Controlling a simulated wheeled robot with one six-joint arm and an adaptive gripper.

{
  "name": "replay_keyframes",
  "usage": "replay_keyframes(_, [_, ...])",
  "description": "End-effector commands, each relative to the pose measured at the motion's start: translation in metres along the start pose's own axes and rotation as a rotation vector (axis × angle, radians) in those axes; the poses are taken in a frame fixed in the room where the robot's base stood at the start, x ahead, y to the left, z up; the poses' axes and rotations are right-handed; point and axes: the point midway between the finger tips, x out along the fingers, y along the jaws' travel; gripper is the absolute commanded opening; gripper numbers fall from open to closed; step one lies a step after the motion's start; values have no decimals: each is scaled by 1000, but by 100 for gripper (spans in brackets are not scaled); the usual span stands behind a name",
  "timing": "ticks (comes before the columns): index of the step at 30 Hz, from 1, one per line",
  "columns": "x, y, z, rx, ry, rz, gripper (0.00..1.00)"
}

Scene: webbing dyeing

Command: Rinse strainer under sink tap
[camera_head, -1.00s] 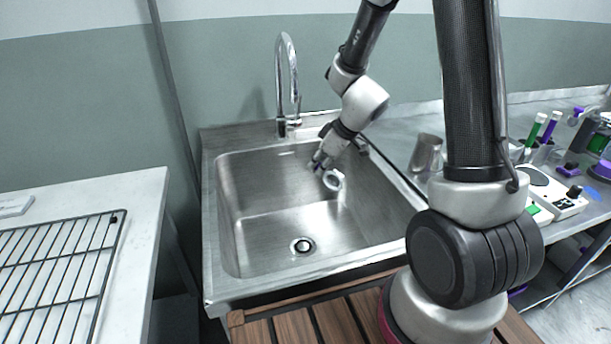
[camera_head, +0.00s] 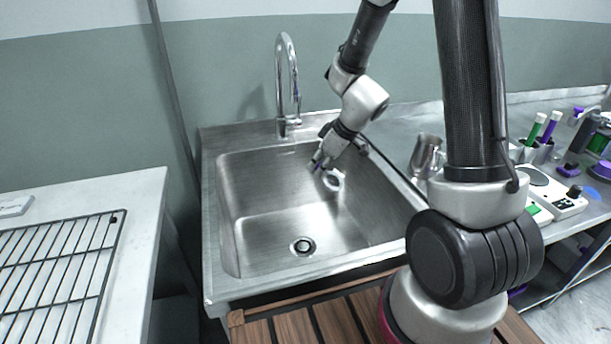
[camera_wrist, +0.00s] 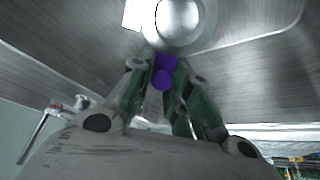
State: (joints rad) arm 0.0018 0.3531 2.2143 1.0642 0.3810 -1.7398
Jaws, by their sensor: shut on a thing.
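My gripper (camera_head: 321,163) is inside the steel sink basin, toward its back right, shut on the purple handle (camera_wrist: 163,72) of the strainer. The strainer (camera_head: 334,181) shows as a small pale round shape just beyond the fingers, above the basin floor. In the wrist view its round silver head (camera_wrist: 178,18) is at the top, past the fingertips. The chrome tap (camera_head: 288,80) rises at the back of the sink; the strainer is to the right of its spout. I see no clear water stream.
The sink (camera_head: 212,280) has a drain (camera_head: 302,246) and a free basin floor. A wire rack (camera_head: 60,265) lies on the white counter at left. A metal jug (camera_head: 426,155) stands on the right counter, with tubes (camera_head: 548,128) and a white device (camera_head: 558,192) farther right.

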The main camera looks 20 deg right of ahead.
Motion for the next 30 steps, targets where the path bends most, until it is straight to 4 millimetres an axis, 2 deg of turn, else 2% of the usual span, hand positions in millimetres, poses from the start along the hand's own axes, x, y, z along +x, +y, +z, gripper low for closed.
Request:
replay_keyframes(7, [-3, 0, 1, 1, 1, 0, 0])
replay_keyframes(21, [-50, 0, 20, 0, 2, 2, 0])
replay_keyframes(30, [-60, -1, 25, 0, 0, 0, 0])
